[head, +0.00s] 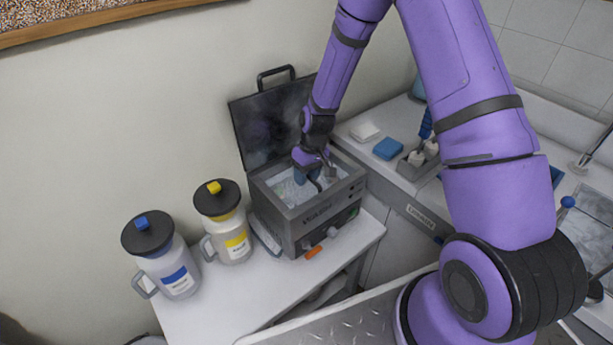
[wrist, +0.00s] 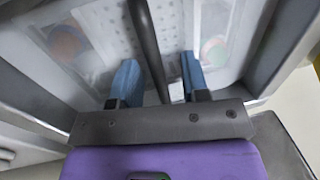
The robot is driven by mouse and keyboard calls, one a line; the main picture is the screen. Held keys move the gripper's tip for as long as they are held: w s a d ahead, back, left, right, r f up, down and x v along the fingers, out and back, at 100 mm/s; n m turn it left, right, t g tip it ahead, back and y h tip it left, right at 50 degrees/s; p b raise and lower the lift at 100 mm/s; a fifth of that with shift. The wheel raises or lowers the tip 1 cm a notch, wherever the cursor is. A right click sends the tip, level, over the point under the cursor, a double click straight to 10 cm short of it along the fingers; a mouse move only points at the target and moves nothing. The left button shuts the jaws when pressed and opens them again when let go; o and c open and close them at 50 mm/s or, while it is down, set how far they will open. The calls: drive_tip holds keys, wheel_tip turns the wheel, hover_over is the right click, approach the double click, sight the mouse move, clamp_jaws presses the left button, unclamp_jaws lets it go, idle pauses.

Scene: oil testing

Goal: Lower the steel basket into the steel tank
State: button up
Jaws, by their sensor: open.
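The steel tank (head: 289,228) is a grey box with its dark lid (head: 268,122) raised at the back, standing on the white bench. The steel basket (wrist: 108,30) is inside the tank opening, with perforated metal and coloured round items showing in the wrist view. Its dark handle bar (wrist: 148,45) rises between my fingers. My gripper (wrist: 158,75) is open, with a blue finger on each side of the handle and a gap visible. In the head view my gripper (head: 314,178) is down at the tank's mouth and hides part of the basket.
Two jugs with black lids, one blue-labelled (head: 170,270) and one yellow-labelled (head: 231,236), stand left of the tank. An orange item (head: 313,252) lies at the tank's front. A blue block (head: 388,148) and a white block (head: 365,132) lie on the counter at right.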

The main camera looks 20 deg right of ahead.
drive_tip(key=s+d+r+t+h, duration=0.1)
drive_tip(key=s+d+r, duration=0.1)
drive_tip(key=r, duration=1)
drive_tip(key=s+d+r, duration=0.2)
drive_tip(key=r, duration=1)
drive_tip(key=s+d+r+m+t, duration=0.1)
drive_tip(key=s+r+t, duration=0.1)
drive_tip(key=s+r, duration=0.7)
drive_tip(key=s+d+r+m+t+h, duration=0.1)
drive_tip(key=s+r, duration=0.7)
drive_tip(key=s, duration=0.8)
drive_tip(key=shift+s+d+r+m+t, duration=0.3)
drive_tip(key=shift+d+r+m+t, duration=0.15)
drive_tip(key=shift+m+t, duration=0.4)
